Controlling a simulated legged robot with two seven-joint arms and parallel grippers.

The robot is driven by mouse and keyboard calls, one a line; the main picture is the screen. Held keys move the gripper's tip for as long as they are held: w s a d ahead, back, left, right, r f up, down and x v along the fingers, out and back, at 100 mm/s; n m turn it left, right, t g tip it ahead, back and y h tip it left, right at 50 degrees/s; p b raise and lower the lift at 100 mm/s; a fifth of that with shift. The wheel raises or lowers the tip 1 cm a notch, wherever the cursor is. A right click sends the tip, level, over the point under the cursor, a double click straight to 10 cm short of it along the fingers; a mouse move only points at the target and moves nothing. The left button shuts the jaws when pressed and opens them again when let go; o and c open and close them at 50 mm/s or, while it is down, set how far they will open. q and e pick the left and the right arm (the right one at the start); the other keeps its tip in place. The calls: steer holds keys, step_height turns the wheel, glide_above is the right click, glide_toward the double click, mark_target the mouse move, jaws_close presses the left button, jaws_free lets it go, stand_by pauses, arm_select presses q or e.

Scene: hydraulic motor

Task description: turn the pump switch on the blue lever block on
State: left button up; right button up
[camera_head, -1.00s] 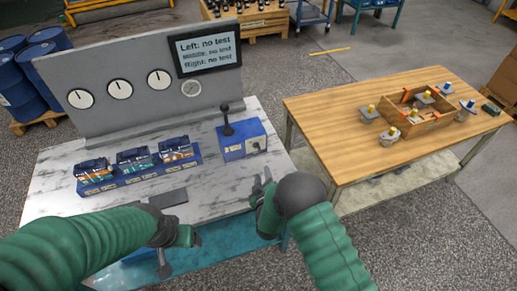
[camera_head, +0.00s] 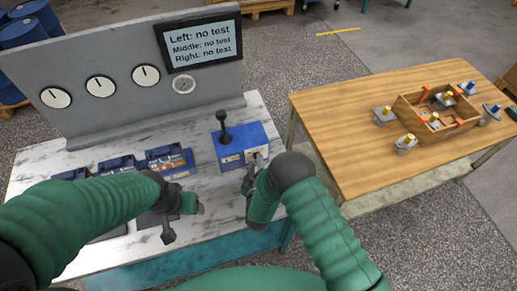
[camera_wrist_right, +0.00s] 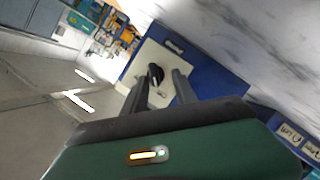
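The blue lever block (camera_head: 240,147) stands at the right of the marble-topped bench, with a black lever (camera_head: 224,127) upright on its top. Its front carries a pale panel (camera_head: 257,155). In the right wrist view, the pale panel (camera_wrist_right: 158,78) bears a small black switch (camera_wrist_right: 155,74). My right gripper (camera_head: 249,179) is close in front of this panel. In the right wrist view its two fingers (camera_wrist_right: 160,88) are apart, with the switch showing between them; I cannot tell if they touch it. My left gripper (camera_head: 186,220) hangs over the bench's front; its finger gap is unclear.
Blue units (camera_head: 165,160) sit in a row left of the block, partly behind my left arm. A grey gauge panel with a screen (camera_head: 201,44) reading "no test" stands behind. A wooden table (camera_head: 345,130) with a parts box (camera_head: 437,137) stands right.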

steer(key=shift+w+f, duration=0.15)
steer(key=shift+w, duration=0.2)
steer(key=shift+s+d+r, duration=0.15)
steer(key=shift+d+r, duration=0.1)
steer(key=shift+d, duration=0.45)
steer(key=shift+c, duration=0.7)
steer(key=shift+f, duration=0.15)
steer(key=shift+c, duration=2.4)
steer(key=shift+a, duration=0.4)
jaws_close()
arm_select(q)
steer(key=shift+w+d, duration=0.4)
